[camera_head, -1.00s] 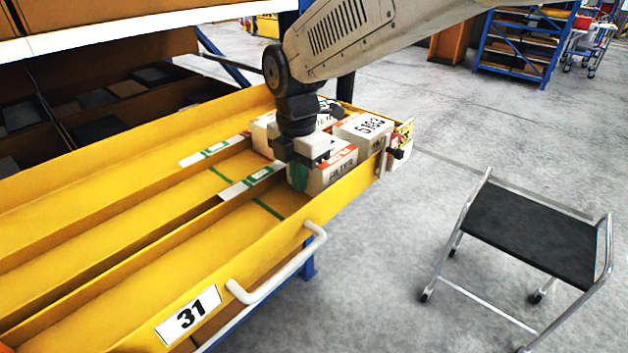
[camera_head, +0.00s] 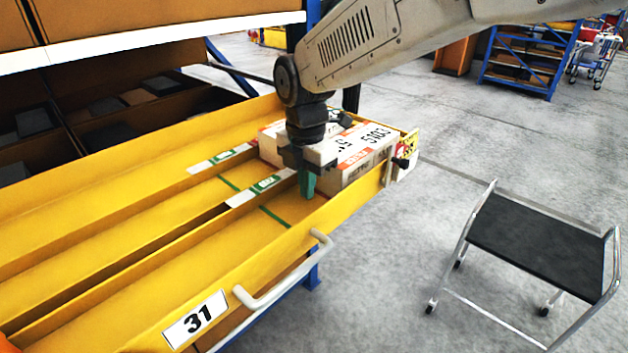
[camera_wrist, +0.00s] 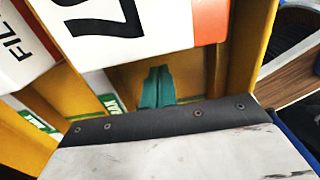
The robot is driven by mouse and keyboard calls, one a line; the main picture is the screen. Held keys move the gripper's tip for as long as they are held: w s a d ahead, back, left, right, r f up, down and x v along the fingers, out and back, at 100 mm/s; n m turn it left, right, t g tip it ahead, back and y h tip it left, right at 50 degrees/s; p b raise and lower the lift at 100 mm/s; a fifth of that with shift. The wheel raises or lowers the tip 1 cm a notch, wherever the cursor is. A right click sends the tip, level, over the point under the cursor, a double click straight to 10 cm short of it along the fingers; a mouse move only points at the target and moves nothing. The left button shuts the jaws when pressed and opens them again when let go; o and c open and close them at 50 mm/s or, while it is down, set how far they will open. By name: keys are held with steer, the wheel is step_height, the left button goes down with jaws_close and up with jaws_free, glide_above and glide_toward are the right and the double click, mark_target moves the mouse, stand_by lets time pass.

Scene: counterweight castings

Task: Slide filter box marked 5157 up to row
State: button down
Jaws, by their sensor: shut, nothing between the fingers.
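The filter box (camera_head: 345,152) is white with an orange band. It stands in the front lane of the yellow drawer, partly hidden by my gripper. In the wrist view its top (camera_wrist: 130,22) shows a black 7 and an orange edge. Beyond it, the box marked 5103 (camera_head: 377,137) stands at the drawer's right end; the two look close together, but I cannot tell if they touch. My gripper (camera_head: 307,186) is shut and empty, its green fingertips low in the lane at the filter box's near left side. The fingertips also show in the wrist view (camera_wrist: 157,88).
Another white box (camera_head: 270,145) stands in the neighbouring lane behind a yellow divider. Green-and-white labels (camera_head: 268,183) lie along the dividers. The drawer's front wall carries a white handle (camera_head: 285,275) and the number 31. A black-topped trolley (camera_head: 535,245) stands on the floor to the right.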

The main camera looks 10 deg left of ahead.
step_height(320, 180, up, 9)
steer(key=s+d+f+m, duration=0.1)
steer(key=s+d+m, duration=0.7)
steer(key=d, duration=0.4)
steer(key=s+d+m+t, duration=0.1)
steer(key=s+d+m, duration=0.7)
steer(key=d+m, duration=0.3)
steer(key=s+d+f+m, duration=0.1)
steer(key=s+d+m, duration=0.7)
steer(key=d, duration=0.6)
steer(key=shift+f+m, duration=0.35)
steer(key=shift+m, duration=0.85)
